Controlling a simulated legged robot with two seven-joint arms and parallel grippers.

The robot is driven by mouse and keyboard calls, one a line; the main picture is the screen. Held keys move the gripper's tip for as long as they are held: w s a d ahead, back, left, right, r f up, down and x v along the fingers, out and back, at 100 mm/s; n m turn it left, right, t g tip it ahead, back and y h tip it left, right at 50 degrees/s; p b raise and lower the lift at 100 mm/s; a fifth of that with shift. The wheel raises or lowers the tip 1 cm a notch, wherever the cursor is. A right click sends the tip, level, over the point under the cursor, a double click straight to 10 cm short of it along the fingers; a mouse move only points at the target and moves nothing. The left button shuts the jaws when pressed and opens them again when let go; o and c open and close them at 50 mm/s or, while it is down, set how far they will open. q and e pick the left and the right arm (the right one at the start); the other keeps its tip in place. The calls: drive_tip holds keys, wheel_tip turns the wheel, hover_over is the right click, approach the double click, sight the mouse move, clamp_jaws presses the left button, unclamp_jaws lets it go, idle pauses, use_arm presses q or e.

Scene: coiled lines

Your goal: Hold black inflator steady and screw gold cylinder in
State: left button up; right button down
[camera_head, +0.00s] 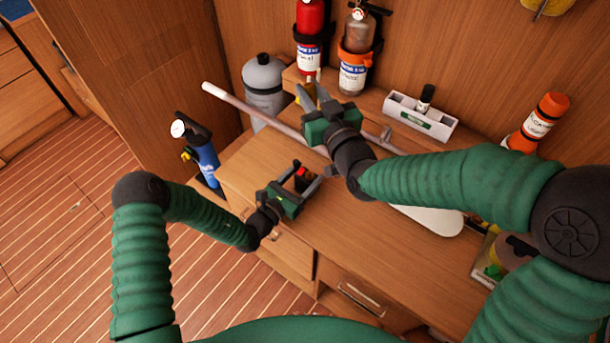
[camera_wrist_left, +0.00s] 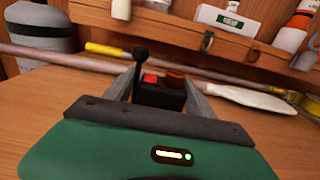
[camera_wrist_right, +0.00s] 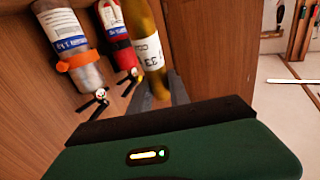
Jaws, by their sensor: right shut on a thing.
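The black inflator (camera_head: 303,175) with a red patch on top stands on the wooden desk. My left gripper (camera_head: 302,183) is around it with its fingers spread on either side. In the left wrist view the inflator (camera_wrist_left: 158,92) sits between the fingers; contact with them is hard to judge. My right gripper (camera_head: 313,97) is raised over the back of the desk, farther back than the inflator. In the right wrist view it is shut on the gold cylinder (camera_wrist_right: 146,38), which has a white label. In the head view the fingers hide most of the cylinder.
A long pole (camera_head: 255,113) lies across the desk behind the inflator. A grey tank (camera_head: 263,80), a red extinguisher (camera_head: 310,20) and a bottle with an orange band (camera_head: 356,50) stand at the back. A blue bottle (camera_head: 205,158) is at the left. The desk front is clear.

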use_arm(q)
drive_tip(key=shift+a, duration=0.45)
drive_tip(key=c, duration=0.5)
use_arm(e)
drive_tip(key=shift+a, duration=0.55)
use_arm(q)
drive_tip(key=shift+a, duration=0.1)
drive_tip(key=c, duration=0.5)
drive_tip(key=shift+d, duration=0.2)
use_arm(e)
drive_tip(key=shift+d+f, duration=0.1)
drive_tip(key=shift+f, duration=0.25)
use_arm(q)
drive_tip(key=shift+d, duration=0.15)
use_arm(e)
wheel_tip(320, 180, down, 14)
drive_tip(key=s+n+t+y, duration=0.1)
drive_tip(key=s+n+y, duration=0.1)
drive_tip(key=y, duration=0.3)
drive_tip(key=shift+a, duration=0.2)
